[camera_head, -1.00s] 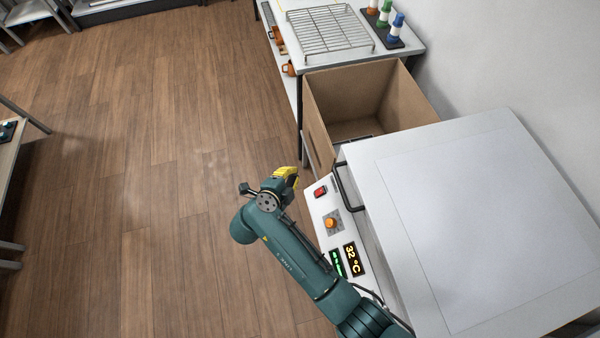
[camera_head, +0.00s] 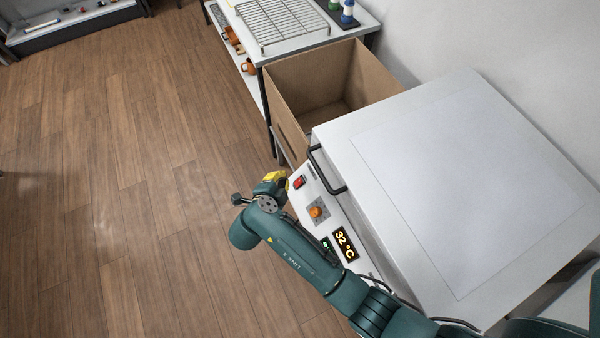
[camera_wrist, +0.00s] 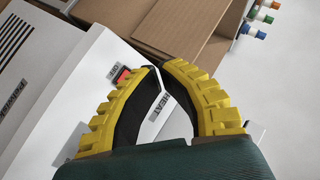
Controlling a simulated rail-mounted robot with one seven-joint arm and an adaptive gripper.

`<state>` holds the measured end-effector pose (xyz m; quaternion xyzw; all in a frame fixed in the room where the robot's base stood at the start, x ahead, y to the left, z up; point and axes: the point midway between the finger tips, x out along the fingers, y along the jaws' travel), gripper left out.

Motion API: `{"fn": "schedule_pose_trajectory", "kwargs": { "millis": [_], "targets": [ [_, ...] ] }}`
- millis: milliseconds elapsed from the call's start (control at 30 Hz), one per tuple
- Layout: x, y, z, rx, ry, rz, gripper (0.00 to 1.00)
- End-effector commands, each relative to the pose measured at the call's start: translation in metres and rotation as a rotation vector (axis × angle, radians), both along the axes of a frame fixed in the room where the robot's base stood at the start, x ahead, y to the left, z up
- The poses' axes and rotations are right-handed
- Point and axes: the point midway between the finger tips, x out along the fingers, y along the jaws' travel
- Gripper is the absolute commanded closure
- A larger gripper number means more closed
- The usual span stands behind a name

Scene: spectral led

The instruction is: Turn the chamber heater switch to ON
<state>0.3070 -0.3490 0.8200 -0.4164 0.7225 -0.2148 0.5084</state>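The chamber heater switch is a small red rocker (camera_head: 299,183) on the white front panel of the chamber (camera_head: 300,205). In the wrist view the red switch (camera_wrist: 122,75) shows just left of my left fingertip, partly covered by that finger, beside a small dark label. A HEAT label (camera_wrist: 163,104) shows between the fingers. My gripper (camera_head: 273,178) is left of the switch in the head view. In the wrist view my gripper's (camera_wrist: 160,67) yellow fingers with black pads converge to nearly meeting tips, with nothing between them. Contact with the switch cannot be told. The switch's position is unclear.
An orange knob (camera_head: 317,211) and a 32 °C display (camera_head: 346,245) are on the same panel. A black handle (camera_head: 325,172) sticks out of the chamber door. An open cardboard box (camera_head: 282,99) stands behind the chamber. The wooden floor (camera_head: 110,170) at left is clear.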

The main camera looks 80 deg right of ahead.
Motion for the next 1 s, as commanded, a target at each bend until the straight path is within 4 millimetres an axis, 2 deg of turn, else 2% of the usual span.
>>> {"fn": "schedule_pose_trajectory", "kwargs": {
  "millis": [33, 67, 300, 1000],
  "targets": [
    [-0.006, -0.004, -0.012, 0.0, -0.001, -0.004, 1.0],
    [-0.009, -0.006, -0.006, 0.001, 0.001, -0.004, 1.0],
    [-0.021, -0.015, -0.017, 0.0, 0.001, -0.002, 1.0],
    [-0.022, -0.015, -0.019, 0.0, 0.001, -0.001, 1.0]
  ]
}}
